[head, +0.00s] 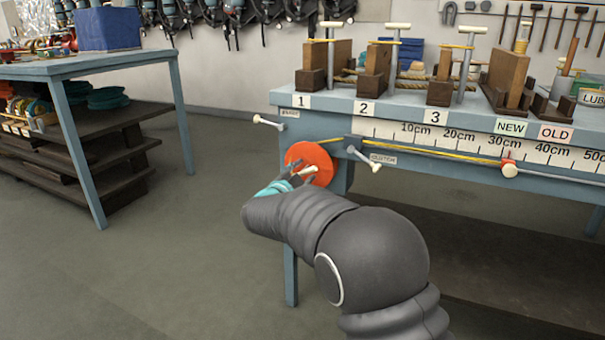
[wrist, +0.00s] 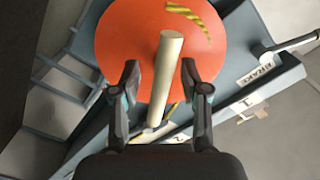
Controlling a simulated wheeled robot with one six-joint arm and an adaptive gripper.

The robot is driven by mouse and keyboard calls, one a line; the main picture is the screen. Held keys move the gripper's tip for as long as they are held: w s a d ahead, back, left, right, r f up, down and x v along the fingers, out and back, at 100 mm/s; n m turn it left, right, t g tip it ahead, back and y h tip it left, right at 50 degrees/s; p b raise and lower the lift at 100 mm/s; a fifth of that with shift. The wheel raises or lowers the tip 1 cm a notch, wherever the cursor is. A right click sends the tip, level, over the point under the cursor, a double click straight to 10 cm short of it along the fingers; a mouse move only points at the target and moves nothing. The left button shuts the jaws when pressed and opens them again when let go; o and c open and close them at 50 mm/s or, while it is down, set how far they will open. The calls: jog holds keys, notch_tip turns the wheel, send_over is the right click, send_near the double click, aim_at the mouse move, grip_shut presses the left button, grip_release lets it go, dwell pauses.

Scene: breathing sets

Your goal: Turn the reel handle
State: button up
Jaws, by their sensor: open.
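The orange reel (head: 312,157) is a round disc on the left end of the workbench, and it fills the upper middle of the wrist view (wrist: 125,40). Its handle is a pale peg (wrist: 168,70) that sticks out from the disc toward my gripper; it also shows in the head view (head: 309,171). My gripper (wrist: 165,80) is open, with one finger on each side of the peg. Small gaps show between the fingers and the peg. In the head view my gripper (head: 297,174) is at the reel's front, partly hidden by my arm.
A yellow cord (head: 440,152) runs along the workbench (head: 385,105) past a ruler. A table (head: 88,66) stands at left; the floor between is clear.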

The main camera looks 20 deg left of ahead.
grip_shut()
dwell(1.3)
grip_release()
jog(key=shift+s, duration=0.1)
jog(key=s+a, duration=0.1)
jog(key=s, duration=1)
jog(key=shift+s, duration=0.4)
